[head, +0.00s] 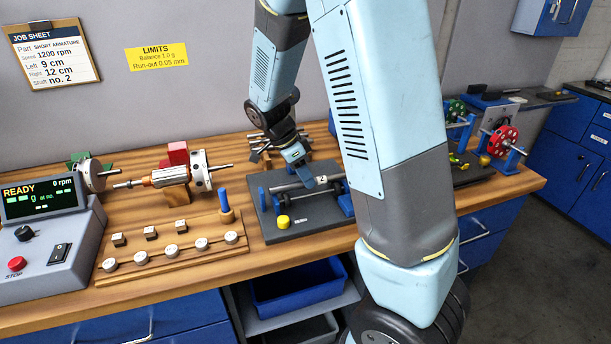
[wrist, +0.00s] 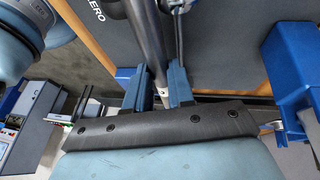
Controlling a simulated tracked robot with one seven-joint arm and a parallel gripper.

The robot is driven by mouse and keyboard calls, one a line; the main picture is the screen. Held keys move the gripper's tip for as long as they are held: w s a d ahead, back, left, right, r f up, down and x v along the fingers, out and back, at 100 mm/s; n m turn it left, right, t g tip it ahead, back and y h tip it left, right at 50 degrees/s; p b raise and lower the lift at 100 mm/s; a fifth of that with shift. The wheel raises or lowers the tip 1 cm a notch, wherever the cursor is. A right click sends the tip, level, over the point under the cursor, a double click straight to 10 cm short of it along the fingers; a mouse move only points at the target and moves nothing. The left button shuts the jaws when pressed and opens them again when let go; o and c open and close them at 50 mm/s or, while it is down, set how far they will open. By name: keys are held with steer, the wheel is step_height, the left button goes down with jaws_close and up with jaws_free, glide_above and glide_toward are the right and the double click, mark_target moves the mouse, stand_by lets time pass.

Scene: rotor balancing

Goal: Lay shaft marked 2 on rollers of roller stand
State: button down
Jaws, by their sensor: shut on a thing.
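The grey metal shaft marked 2 (head: 322,179) is level over the roller stand, its white tag facing up. My gripper (head: 304,176) is shut on the shaft from above. In the wrist view the blue fingers (wrist: 160,88) sit on both sides of the grey shaft (wrist: 151,45). The roller stand (head: 300,225) has a dark base and blue supports at left and right; a blue support (wrist: 290,65) also shows in the wrist view. I cannot tell whether the shaft touches the rollers. My arm covers the stand's right side.
A yellow knob (head: 283,222) stands on the stand's front. To the left are a wooden weight tray (head: 175,250), a blue peg (head: 225,198), a balancing machine with an armature (head: 170,176) and a display (head: 40,196). A red wheel (head: 503,142) stands at right.

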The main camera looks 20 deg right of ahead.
steer(key=shift+f, duration=0.1)
steer(key=c, duration=0.9)
jaws_free()
steer(key=shift+c, duration=0.4)
steer(key=shift+r, duration=4.5)
steer(key=s+r+n+t+y, duration=0.2)
steer(key=s+r+n+t, duration=0.2)
steer(key=s+r+n, duration=0.2)
steer(key=s+d+r+n+t+y, duration=0.1)
steer(key=s+r+n+t+y, duration=0.1)
steer(key=s+r+n, duration=0.4)
steer(key=shift+s+r+n+t+y, duration=0.35)
steer(key=shift+s+n+t, duration=0.55)
steer(key=shift+s+n, duration=2.5)
